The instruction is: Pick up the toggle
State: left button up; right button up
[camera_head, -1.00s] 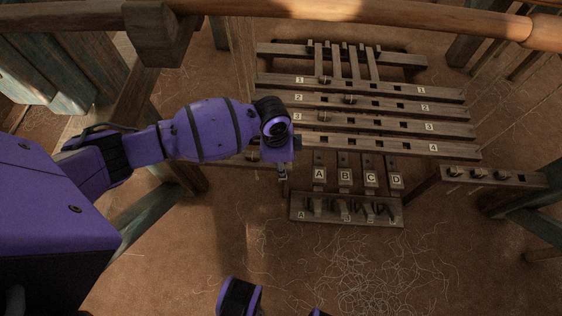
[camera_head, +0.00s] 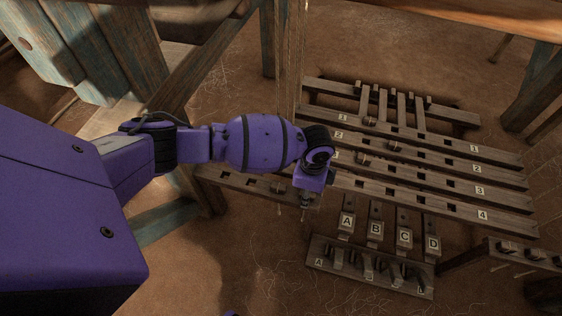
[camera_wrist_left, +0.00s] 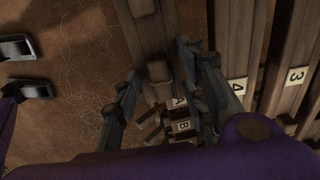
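The toggle (camera_wrist_left: 157,72), a small brown wooden block, sits on a wooden rail and shows between the fingers of my left gripper (camera_wrist_left: 158,62) in the left wrist view. The fingers are spread, one on each side of it, with gaps visible. I cannot tell how far above the rail the fingertips are. In the head view my left gripper (camera_head: 305,203) points down at the right end of the short left rail (camera_head: 228,178). The toggle there is mostly hidden by my wrist. My right gripper is not identifiable.
Slotted bars numbered 1 to 4 (camera_head: 440,190) lie to the right, some with toggles. Lettered treadles A to D (camera_head: 375,228) and a lettered block (camera_head: 330,265) stand in front. A loom post (camera_head: 268,40) and cords rise behind. Bare earth floor lies at the front left.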

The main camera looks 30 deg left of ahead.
pick_arm(q)
jog(key=shift+w+r, duration=0.2)
jog(key=shift+r, duration=0.05)
grip_shut()
